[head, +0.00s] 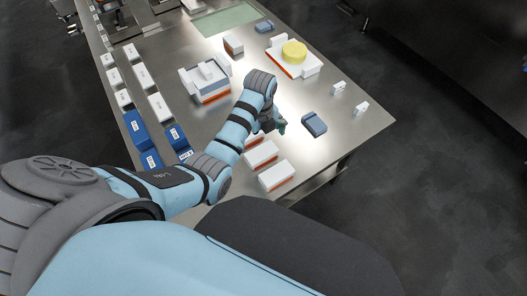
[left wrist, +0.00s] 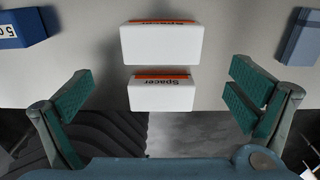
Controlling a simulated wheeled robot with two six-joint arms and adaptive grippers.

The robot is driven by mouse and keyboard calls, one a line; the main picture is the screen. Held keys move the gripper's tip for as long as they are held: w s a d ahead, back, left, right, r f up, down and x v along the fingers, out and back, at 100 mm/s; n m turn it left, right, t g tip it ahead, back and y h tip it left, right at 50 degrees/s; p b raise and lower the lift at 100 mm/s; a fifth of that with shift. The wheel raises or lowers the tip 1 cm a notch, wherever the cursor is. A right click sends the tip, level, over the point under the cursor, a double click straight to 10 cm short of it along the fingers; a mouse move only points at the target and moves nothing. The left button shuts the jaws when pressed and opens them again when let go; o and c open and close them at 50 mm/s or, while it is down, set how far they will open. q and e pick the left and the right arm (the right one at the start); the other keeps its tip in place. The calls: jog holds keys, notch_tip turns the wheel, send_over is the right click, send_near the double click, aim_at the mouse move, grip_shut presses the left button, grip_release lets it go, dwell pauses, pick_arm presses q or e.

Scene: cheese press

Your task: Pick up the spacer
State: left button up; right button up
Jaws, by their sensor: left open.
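Two white blocks with orange bands lie near the front edge of the steel table. The front block (head: 276,176) has "Spacer" printed on it in the left wrist view (left wrist: 160,96). The rear block (head: 261,154) lies just behind it, with a narrow gap, and shows above it in the left wrist view (left wrist: 160,44); I cannot read its label fully. My left gripper (head: 273,125) is open and empty over the table. In the left wrist view its green-padded fingers (left wrist: 163,98) stand apart, one to each side of the spacer in the picture, not touching it.
A blue-grey block (head: 314,125) lies right of the white blocks. Blue labelled blocks (head: 150,160) stand at the left, with small white blocks behind. A white press-like part (head: 206,82) and a yellow round cheese (head: 294,52) on a white base stand farther back.

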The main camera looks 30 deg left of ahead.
aim_at(261, 152)
pick_arm(q)
jog(key=f, duration=0.2)
jog(key=f+b, duration=0.1)
jog(key=shift+s+d+f, duration=0.1)
jog(key=shift+s+f, duration=0.25)
jog(key=f+b, duration=0.1)
jog(key=f, duration=0.2)
jog(key=w+f+b, duration=0.1)
jog(key=f, duration=0.2)
jog(key=shift+w, duration=0.1)
jog(key=shift+r, duration=0.15)
jog(key=shift+c, duration=0.4)
jog(key=c, duration=0.9)
pick_arm(e)
jog(key=f, duration=0.2)
jog(key=s+f, duration=0.1)
jog(key=f, duration=0.1)
jog(key=shift+a, duration=0.2)
pick_arm(q)
jog(key=shift+r, duration=0.1)
pick_arm(e)
jog(key=shift+r, duration=0.1)
